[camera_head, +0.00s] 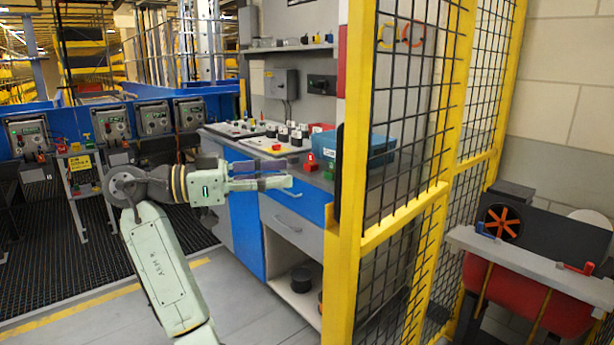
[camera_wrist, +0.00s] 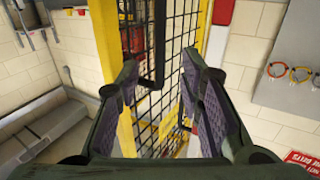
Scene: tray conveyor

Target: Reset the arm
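My arm rises from the bottom of the head view and bends so that my gripper (camera_head: 272,175) points to the right, level, in front of the blue-sided workbench. In the wrist view my gripper (camera_wrist: 164,95) has its two dark padded fingers spread wide apart. Nothing is between them; the yellow mesh fence shows through the gap behind. The gripper holds nothing and appears clear of the fence and bench, though the exact distance is hard to tell.
A yellow-framed mesh fence (camera_head: 349,200) stands right of my gripper. The workbench (camera_head: 290,197) behind carries a blue bin (camera_head: 368,148) and small black, red and green items. Conveyor control boxes (camera_head: 110,124) line the left. Open floor (camera_head: 90,325) lies at lower left.

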